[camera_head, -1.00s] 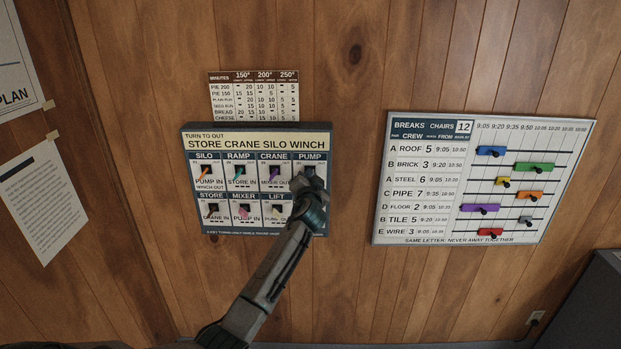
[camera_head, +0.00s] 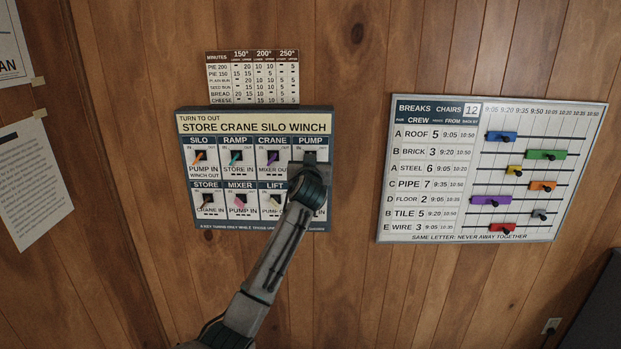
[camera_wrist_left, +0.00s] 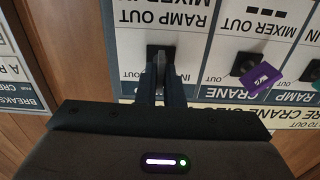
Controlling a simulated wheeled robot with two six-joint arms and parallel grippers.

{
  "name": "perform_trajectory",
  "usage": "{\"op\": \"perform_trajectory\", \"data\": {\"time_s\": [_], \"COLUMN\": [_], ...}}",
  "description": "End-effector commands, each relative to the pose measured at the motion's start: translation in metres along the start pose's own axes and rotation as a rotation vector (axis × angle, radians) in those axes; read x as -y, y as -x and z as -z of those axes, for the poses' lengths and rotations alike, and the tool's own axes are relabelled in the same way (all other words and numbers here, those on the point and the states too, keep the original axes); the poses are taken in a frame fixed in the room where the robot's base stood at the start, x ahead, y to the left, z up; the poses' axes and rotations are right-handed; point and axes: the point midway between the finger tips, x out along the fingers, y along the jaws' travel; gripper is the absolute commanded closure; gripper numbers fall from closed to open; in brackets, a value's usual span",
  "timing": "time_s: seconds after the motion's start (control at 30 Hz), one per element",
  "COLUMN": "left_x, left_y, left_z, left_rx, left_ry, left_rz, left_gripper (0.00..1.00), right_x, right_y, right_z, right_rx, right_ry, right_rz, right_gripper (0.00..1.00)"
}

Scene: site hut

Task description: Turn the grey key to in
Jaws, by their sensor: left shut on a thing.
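The key panel (camera_head: 183,120) hangs on the wood wall, headed TURN TO OUT, STORE CRANE SILO WINCH. My left gripper (camera_head: 310,162) is at the PUMP place, top right of the panel. In the left wrist view, where the panel is upside down, my left gripper (camera_wrist_left: 160,88) is shut on a grey key (camera_wrist_left: 161,62) in a dark square keyhole. The key looks about straight up and down between the IN and OUT marks; the fingers partly hide it. The lower right key place is mostly hidden behind my wrist. My right gripper is not in view.
The purple CRANE key (camera_wrist_left: 258,78) sits close beside my fingers. Other keys are orange (camera_head: 199,158), teal (camera_head: 235,158) and pink (camera_head: 238,203). A breaks board (camera_head: 384,225) with coloured sliders hangs to the right. A baking chart (camera_head: 252,78) is above the panel.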

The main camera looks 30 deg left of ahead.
Motion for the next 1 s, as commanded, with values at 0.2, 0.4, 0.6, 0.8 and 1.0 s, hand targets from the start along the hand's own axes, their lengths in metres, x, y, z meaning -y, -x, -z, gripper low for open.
{"op": "perform_trajectory", "data": {"time_s": [0.2,0.4,0.6,0.8,1.0], "left_x": [0.001,0.002,0.002,0.003,0.003], "left_y": [0.0,0.0,0.0,0.0,0.0], "left_z": [-0.007,-0.005,-0.004,-0.004,-0.004], "left_rx": [-0.002,-0.002,-0.001,0.0,0.0], "left_ry": [0.208,0.385,0.498,0.595,0.672], "left_rz": [-0.001,0.0,0.0,0.0,0.001], "left_gripper": [1.0,1.0,1.0,1.0,1.0], "right_x": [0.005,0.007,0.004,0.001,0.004], "right_y": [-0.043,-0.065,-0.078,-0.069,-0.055], "right_z": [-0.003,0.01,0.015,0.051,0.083], "right_rx": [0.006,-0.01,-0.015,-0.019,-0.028], "right_ry": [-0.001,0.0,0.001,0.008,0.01], "right_rz": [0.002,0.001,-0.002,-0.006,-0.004], "right_gripper": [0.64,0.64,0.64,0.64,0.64]}}
